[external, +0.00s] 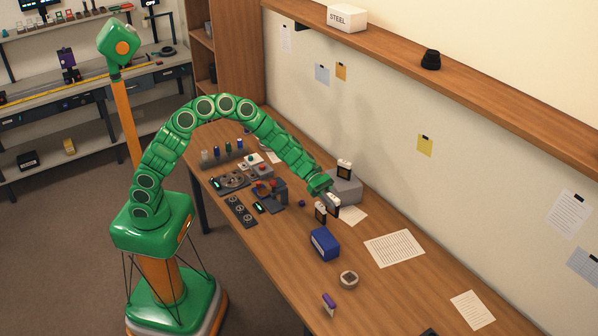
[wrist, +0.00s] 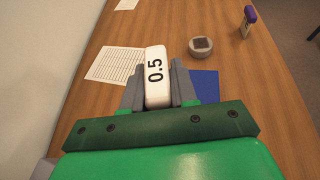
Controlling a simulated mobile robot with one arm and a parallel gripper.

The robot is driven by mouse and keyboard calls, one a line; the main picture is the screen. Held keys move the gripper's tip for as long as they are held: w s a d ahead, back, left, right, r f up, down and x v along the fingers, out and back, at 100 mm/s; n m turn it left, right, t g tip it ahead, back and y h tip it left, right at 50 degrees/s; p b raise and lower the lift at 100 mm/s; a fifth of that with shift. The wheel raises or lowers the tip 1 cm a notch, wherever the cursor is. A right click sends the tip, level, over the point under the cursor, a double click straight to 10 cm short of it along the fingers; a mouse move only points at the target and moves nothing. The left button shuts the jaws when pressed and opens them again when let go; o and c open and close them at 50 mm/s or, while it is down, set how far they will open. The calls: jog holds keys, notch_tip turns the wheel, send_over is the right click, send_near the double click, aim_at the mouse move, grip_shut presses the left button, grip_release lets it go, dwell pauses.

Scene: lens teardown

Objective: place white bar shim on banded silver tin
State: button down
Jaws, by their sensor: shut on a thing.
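The white bar shim (wrist: 155,72), marked 0.5, is held between the grey fingers of my gripper (wrist: 159,82) in the wrist view. In the external view my gripper (external: 328,203) is above the bench with the white shim (external: 334,206) at its end. In the wrist view the tin (wrist: 201,46) is ahead and right of the shim.
A blue box (external: 324,243) lies between my gripper and the tin; its blue top (wrist: 206,84) shows beside my right finger. A purple-topped piece (external: 329,303) stands past the tin. A grey block (external: 345,188) is behind my gripper. Paper sheets (external: 394,248) lie flat near the wall.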

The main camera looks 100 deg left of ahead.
jog(key=s+a+n+t+y, duration=0.15)
jog(key=s+a, duration=0.25)
jog(key=a, duration=0.7)
jog(key=s+a+n+t+y, duration=0.1)
jog(key=s+a+n+y, duration=0.25)
jog(key=a, duration=0.75)
jog(key=s+a+n+t+y, duration=0.1)
jog(key=s+a, duration=0.4)
jog(key=a, duration=0.6)
jog(key=s+a+f+n+g+y, duration=0.15)
jog(key=s+a+n+y, duration=0.5)
jog(key=s+a, duration=2)
jog(key=shift+y, duration=0.45)
jog(key=shift+s+d+f, duration=0.3)
jog(key=shift+f, duration=0.95)
jog(key=shift+s+d+f, duration=0.3)
jog(key=shift+f, duration=1)
jog(key=shift+s+d+f, duration=0.3)
jog(key=shift+f, duration=0.95)
jog(key=shift+f, duration=0.1)
jog(key=c, duration=0.9)
grip_release()
